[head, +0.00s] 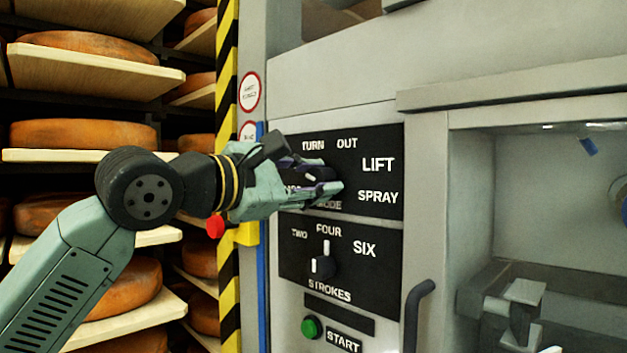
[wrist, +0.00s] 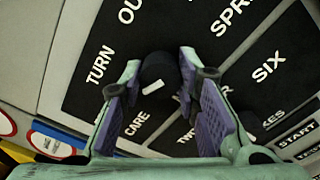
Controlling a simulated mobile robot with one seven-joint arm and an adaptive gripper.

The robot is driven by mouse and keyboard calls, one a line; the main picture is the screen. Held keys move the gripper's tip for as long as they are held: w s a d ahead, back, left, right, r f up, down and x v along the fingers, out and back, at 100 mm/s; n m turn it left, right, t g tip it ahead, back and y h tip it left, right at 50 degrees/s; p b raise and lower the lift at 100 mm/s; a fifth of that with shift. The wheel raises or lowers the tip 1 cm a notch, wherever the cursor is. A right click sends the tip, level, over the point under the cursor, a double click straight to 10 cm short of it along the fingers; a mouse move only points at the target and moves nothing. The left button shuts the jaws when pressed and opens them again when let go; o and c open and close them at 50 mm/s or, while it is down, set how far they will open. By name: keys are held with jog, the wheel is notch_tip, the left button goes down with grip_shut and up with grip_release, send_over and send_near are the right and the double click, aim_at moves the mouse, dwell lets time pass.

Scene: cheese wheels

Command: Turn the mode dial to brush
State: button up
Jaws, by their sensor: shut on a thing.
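The mode dial (wrist: 158,70) is a black knob with a white mark on the upper black panel (head: 392,142). In the wrist view it sits between the two purple-padded fingers of my gripper (head: 333,181), which are shut on it. TURN, OUT, LIFT and SPRAY are printed around it. A further label at the left (head: 291,189) is partly hidden by my gripper, and I see no readable BRUSH. In the head view my fingers hide most of the dial, and I cannot tell which label it points to.
Below is the strokes dial (head: 323,264) with TWO, FOUR and SIX. A green start button (head: 311,327) and a dark door handle (head: 417,312) are lower down. A red knob (head: 215,226) is near my wrist. Cheese shelves (head: 90,72) stand at the left.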

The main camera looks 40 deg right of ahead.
dwell(0.4)
jog(key=o, duration=1.2)
jog(key=shift+s+f, duration=0.1)
jog(key=shift+f, duration=0.05)
jog(key=shift+c, duration=0.2)
jog(key=shift+a+f, duration=0.15)
jog(key=shift+a, duration=0.15)
jog(key=a, duration=1.1)
jog(key=shift+s+a+r, duration=0.2)
jog(key=shift+s+r, duration=0.1)
jog(key=shift+r, duration=0.05)
jog(key=shift+a, duration=0.1)
